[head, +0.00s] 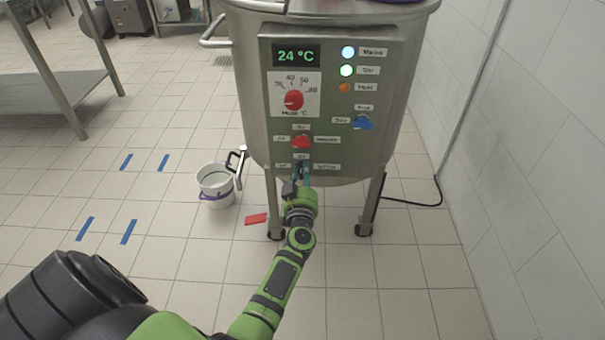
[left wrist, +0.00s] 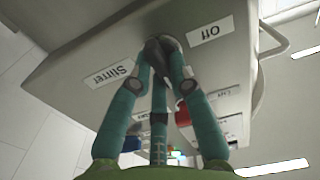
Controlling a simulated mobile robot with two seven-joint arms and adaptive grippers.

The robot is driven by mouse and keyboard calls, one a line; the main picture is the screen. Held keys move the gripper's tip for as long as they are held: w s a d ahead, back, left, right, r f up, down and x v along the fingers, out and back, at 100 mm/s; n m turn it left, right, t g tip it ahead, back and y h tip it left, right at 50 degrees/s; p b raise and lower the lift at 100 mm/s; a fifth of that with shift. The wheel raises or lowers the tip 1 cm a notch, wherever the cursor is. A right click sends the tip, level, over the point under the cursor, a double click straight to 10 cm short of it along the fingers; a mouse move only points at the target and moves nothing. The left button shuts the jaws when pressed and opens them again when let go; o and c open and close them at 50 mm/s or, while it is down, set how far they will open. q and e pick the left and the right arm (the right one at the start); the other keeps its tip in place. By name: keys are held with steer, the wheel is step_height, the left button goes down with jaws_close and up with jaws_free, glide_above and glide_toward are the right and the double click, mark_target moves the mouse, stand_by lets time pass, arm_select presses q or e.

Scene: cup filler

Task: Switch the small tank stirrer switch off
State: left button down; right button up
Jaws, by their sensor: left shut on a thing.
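The steel tank (head: 245,95) has a control panel (head: 390,75) on its front. The stirrer switch (head: 300,165) is the lowest control on it, a dark knob mostly hidden by my fingers. My left gripper (head: 302,176) is at this switch, with its fingers pointing up. In the left wrist view the teal fingers close on the dark knob (left wrist: 160,45), between the "Stirrer" label (left wrist: 110,73) and the "Off" label (left wrist: 210,31). The knob's exact angle is hard to tell. The "Stir" lamp (head: 346,70) is lit pale green. My right gripper is not in view.
A red knob (head: 301,142) sits just above the switch, and a blue knob (head: 363,122) is to its upper right. A white bucket (head: 215,184) stands on the floor left of the tank. A tiled wall (head: 515,130) is at the right.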

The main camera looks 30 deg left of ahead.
arm_select(q)
steer(key=n+p, duration=0.1)
steer(key=n, duration=0.6)
steer(key=shift+s+a+r+p, duration=0.1)
steer(key=shift+p, duration=0.2)
steer(key=shift+n, duration=0.8)
steer(key=n, duration=0.4)
steer(key=shift+s+a+n, duration=0.1)
steer(key=shift+a+n, duration=0.05)
steer(key=shift+n, duration=0.15)
steer(key=shift+n+b, duration=0.3)
steer(key=shift+n, duration=0.5)
steer(key=shift+a+n, duration=0.1)
steer(key=shift+n, duration=1.4)
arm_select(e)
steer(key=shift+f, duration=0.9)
